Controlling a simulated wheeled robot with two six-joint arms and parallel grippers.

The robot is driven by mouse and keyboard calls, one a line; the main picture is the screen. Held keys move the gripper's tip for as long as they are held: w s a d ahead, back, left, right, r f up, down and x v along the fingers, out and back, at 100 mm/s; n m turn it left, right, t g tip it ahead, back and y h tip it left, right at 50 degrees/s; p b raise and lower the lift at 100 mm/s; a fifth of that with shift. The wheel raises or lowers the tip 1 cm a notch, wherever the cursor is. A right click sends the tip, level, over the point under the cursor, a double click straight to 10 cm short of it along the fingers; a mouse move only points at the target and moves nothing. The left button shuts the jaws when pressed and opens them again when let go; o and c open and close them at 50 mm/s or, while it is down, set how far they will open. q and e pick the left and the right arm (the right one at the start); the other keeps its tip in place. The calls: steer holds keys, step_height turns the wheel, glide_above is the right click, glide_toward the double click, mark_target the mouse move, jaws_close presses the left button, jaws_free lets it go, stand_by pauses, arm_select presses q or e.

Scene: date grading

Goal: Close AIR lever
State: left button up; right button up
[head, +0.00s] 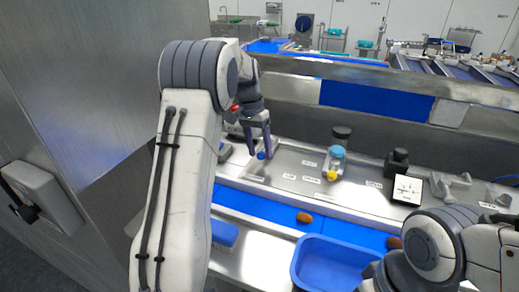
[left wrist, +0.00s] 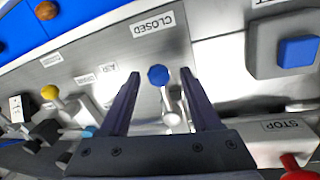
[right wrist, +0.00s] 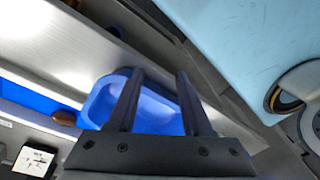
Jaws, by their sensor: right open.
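The lever with a blue knob (left wrist: 158,75) and a metal shaft stands by a CLOSED label (left wrist: 153,24) in the left wrist view. A small label that seems to read AIR (left wrist: 109,68) is nearby. In the head view the blue knob (head: 261,155) is at the panel's left end. My left gripper (left wrist: 160,72) is open, with its fingers on either side of the knob and gaps visible on both sides. It points down at the knob in the head view (head: 259,152). My right gripper (right wrist: 157,72) is open and empty above the blue tub (right wrist: 101,98).
A yellow-knobbed lever (head: 332,176) stands further right on the panel. A blue belt (head: 262,205) with brown dates (head: 304,217) runs in front. A metal wall (head: 85,80) stands at left.

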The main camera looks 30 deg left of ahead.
arm_select(q)
steer(key=shift+r, duration=0.25)
step_height(320, 180, up, 10)
steer(key=a+b, duration=0.1)
steer(key=a, duration=0.1)
steer(key=shift+w, duration=0.15)
steer(key=shift+d+f, duration=0.1)
steer(key=shift+f, duration=0.05)
stand_by(0.7)
